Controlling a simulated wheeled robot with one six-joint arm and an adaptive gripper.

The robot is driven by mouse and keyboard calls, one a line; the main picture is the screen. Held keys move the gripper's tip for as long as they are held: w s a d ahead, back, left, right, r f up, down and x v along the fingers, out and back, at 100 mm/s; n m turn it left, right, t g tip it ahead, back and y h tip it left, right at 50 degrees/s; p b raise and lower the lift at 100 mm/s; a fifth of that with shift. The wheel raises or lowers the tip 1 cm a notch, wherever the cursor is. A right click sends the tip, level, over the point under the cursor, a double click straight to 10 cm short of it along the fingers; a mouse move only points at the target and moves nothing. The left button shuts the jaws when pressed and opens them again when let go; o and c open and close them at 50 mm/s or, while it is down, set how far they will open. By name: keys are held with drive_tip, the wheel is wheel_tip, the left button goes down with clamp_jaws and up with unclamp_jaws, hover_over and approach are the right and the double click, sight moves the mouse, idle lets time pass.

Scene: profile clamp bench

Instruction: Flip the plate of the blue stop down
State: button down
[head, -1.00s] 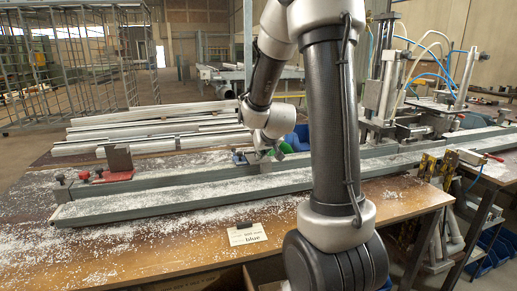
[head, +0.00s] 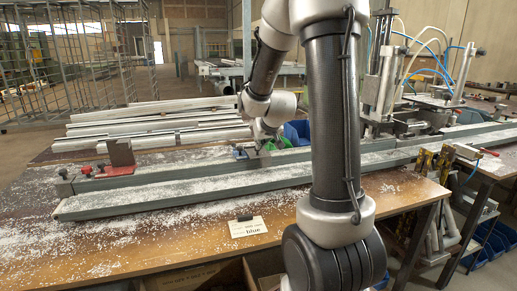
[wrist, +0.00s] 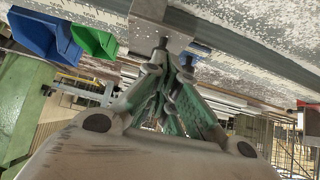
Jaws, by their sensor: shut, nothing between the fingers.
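The blue stop (head: 240,152) sits on the long grey rail near the middle of the bench, just left of my gripper. Its blue part also shows in the wrist view (wrist: 201,47). A grey metal plate (wrist: 160,28) stands against the rail just beyond my fingertips there. My gripper and arm partly hide this spot in the head view, so I cannot tell the plate's exact tilt. My gripper (wrist: 172,58) is shut and empty, its fingertips close to the plate; contact is unclear. In the head view my gripper (head: 264,145) is above the rail.
A red stop (head: 110,171) with an upright grey plate (head: 120,152) is at the rail's left end. Green (wrist: 94,40) and blue (wrist: 45,32) bins lie behind the rail. A card (head: 248,227) reading "blue" is at the front edge. Pale profiles (head: 150,130) lie behind.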

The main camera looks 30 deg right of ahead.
drive_tip(key=s+a+f, duration=0.2)
drive_tip(key=s, duration=0.7)
drive_tip(key=shift+a+f, duration=0.2)
drive_tip(key=shift+a, duration=0.05)
drive_tip(key=s+a+f+g+y, duration=0.25)
drive_tip(key=s+a+g, duration=0.2)
drive_tip(key=s, duration=0.45)
drive_tip(key=s+a+r+n, duration=0.2)
drive_tip(key=s+a+r, duration=0.4)
drive_tip(key=s+r, duration=0.6)
drive_tip(key=shift+s+a+r+n, duration=0.15)
drive_tip(key=shift+s+r+n, duration=0.05)
drive_tip(key=shift+r+n, duration=0.25)
